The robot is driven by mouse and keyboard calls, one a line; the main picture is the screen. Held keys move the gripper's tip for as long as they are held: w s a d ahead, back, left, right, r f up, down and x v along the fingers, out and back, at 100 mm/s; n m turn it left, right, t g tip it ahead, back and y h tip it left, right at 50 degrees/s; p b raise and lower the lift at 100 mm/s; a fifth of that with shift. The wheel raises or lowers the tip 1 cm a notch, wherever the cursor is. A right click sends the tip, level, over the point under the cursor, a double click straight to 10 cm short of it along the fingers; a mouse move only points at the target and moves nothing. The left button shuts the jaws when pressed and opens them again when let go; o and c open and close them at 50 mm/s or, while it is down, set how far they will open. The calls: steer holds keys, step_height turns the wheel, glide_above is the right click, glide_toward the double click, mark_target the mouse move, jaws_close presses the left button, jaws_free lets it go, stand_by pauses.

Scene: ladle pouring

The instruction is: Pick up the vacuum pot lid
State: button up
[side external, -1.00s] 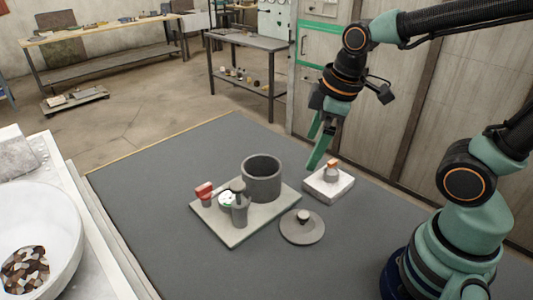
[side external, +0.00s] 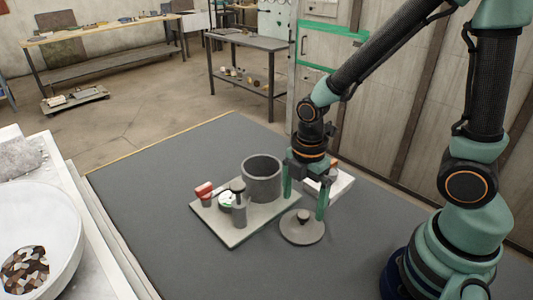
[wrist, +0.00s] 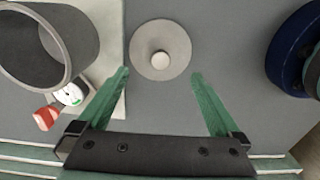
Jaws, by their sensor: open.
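The vacuum pot lid is a flat grey disc (side external: 303,232) with a short knob on top. It lies on the dark mat, right of the pot's base plate in the side view. In the wrist view the lid (wrist: 160,62) shows beyond the fingertips, its pale knob roughly midway between them. The open grey pot (side external: 262,181) stands on the light base plate (side external: 226,238). My gripper (side external: 304,205) is open and empty, with its green fingers spread and pointing down above the lid. In the wrist view my gripper (wrist: 160,75) holds nothing.
A gauge with a green-marked face (side external: 227,201), a red-handled valve (side external: 204,192) and a grey cylinder (side external: 239,208) stand on the base plate near the pot. A white block (side external: 341,185) lies partly hidden behind my gripper. A white bowl (side external: 30,235) is at left. The mat's front is clear.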

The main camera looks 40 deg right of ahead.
mark_target(304, 214)
steer(key=shift+d+f, duration=0.2)
steer(key=shift+f, duration=1.25)
steer(key=shift+d+f, duration=0.15)
steer(key=shift+f, duration=1.3)
jaws_close()
